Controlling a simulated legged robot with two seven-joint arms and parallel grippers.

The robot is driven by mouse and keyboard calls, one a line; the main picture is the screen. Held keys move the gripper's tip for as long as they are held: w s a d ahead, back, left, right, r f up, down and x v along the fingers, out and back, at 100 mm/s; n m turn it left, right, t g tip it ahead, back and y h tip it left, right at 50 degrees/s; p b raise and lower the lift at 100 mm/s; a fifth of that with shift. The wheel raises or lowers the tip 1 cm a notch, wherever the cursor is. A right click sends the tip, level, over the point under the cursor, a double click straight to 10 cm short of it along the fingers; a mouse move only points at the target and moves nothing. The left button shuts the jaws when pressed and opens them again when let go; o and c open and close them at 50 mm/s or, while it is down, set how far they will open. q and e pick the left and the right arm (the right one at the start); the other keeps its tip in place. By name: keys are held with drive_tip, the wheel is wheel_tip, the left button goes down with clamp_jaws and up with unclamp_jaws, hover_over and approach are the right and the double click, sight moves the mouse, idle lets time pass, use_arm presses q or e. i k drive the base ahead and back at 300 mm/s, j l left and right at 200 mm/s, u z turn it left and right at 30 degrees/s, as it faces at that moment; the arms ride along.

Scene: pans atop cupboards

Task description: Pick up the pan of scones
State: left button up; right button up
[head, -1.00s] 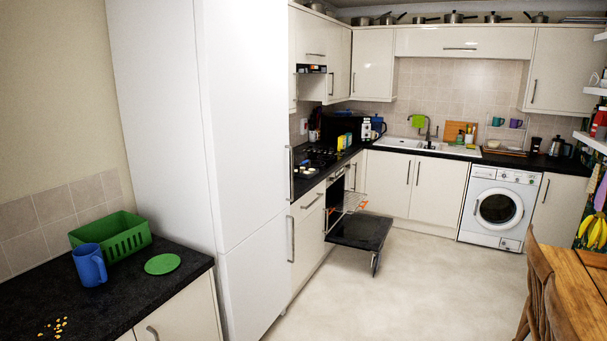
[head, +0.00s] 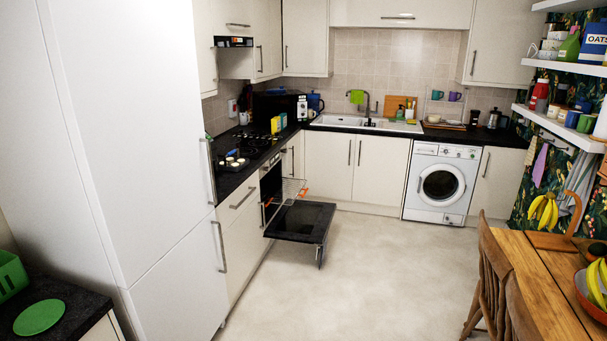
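The pan of scones (head: 233,161) appears as a small dark pan with several pale round pieces, on the black worktop by the hob at the left. It is small and far off in the head view, so its handle and details are hard to make out. Neither of my grippers is in view.
The oven door (head: 302,221) hangs open below the hob, with a wire rack (head: 290,190) pulled out. A tall white cabinet (head: 130,150) stands at the near left. A wooden table (head: 560,290) and chairs (head: 492,275) stand at the right. The middle floor (head: 375,270) is clear.

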sight(229, 163)
drive_tip(key=i+l+z, duration=0.2)
drive_tip(key=i, duration=1.05)
drive_tip(key=i+j+z, duration=0.2)
drive_tip(key=i, duration=1)
drive_tip(key=i+u, duration=0.35)
drive_tip(key=i, duration=0.15)
drive_tip(key=i+l+u, duration=0.3)
drive_tip(key=i, duration=0.2)
drive_tip(key=i+l+u, duration=0.35)
drive_tip(key=i, duration=0.15)
drive_tip(key=j, duration=0.1)
